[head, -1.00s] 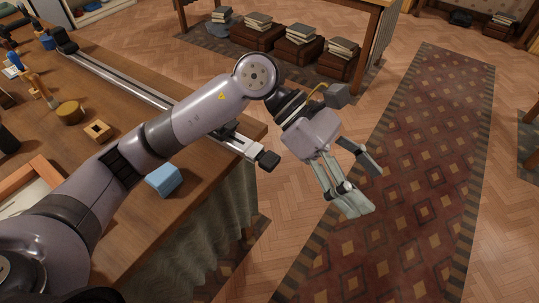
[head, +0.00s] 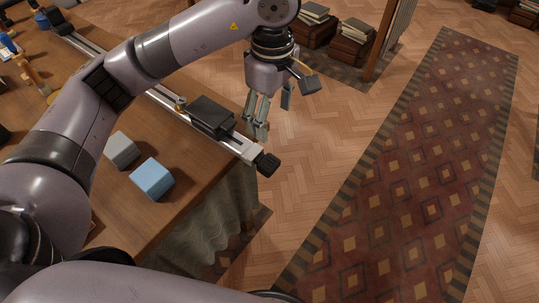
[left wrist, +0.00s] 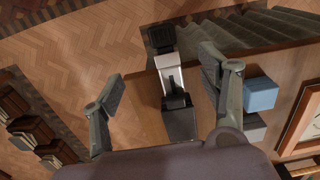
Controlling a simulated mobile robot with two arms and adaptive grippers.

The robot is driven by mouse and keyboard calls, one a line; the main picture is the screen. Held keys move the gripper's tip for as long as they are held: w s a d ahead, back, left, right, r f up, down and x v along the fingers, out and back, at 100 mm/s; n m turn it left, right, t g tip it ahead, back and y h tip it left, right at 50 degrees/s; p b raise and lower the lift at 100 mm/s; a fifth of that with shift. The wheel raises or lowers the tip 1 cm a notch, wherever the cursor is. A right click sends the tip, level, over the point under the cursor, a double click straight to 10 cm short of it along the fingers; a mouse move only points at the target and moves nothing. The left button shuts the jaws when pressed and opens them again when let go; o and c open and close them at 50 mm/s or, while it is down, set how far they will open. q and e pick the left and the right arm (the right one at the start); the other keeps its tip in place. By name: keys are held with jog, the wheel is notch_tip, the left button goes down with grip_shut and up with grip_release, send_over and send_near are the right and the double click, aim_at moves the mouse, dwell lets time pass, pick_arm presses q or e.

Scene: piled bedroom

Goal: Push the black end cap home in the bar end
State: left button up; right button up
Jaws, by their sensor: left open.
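The black end cap (head: 268,165) sits at the near end of the pale metal bar (head: 240,147), which sticks out past the table corner. In the left wrist view the end cap (left wrist: 160,38) is at the top, in line with the bar (left wrist: 170,75). I cannot tell how deep the cap sits. A black block (head: 211,116) rides on the bar behind its end. My left gripper (head: 270,115) is open, pointing down, beyond the bar end and apart from the cap. Its spread fingers (left wrist: 158,82) flank the bar in the wrist view. My right gripper is not in view.
A blue block (head: 152,179) and a grey block (head: 121,151) stand on the wooden table (head: 185,195) beside the bar. A grey cloth hangs below the table edge. Patterned rug (head: 400,190) and open floor lie to the right. Brown cases with books (head: 354,44) stand behind.

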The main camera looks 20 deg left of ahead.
pick_arm(q)
send_over(269, 162)
notch_tip(269, 162, down, 6)
jog(key=f, duration=0.2)
jog(key=p, duration=0.1)
jog(key=shift+s+d+f, duration=0.2)
jog(key=shift+d+f, duration=0.05)
jog(key=shift+f, duration=1.1)
jog(key=f, duration=0.1)
jog(key=f+p, duration=0.1)
jog(key=f, duration=0.2)
jog(key=shift+w+a+f+p, duration=0.1)
jog(key=shift+a+f+p, duration=0.15)
jog(key=shift+p, duration=0.05)
jog(key=shift+f, duration=0.2)
jog(key=c, duration=1.1)
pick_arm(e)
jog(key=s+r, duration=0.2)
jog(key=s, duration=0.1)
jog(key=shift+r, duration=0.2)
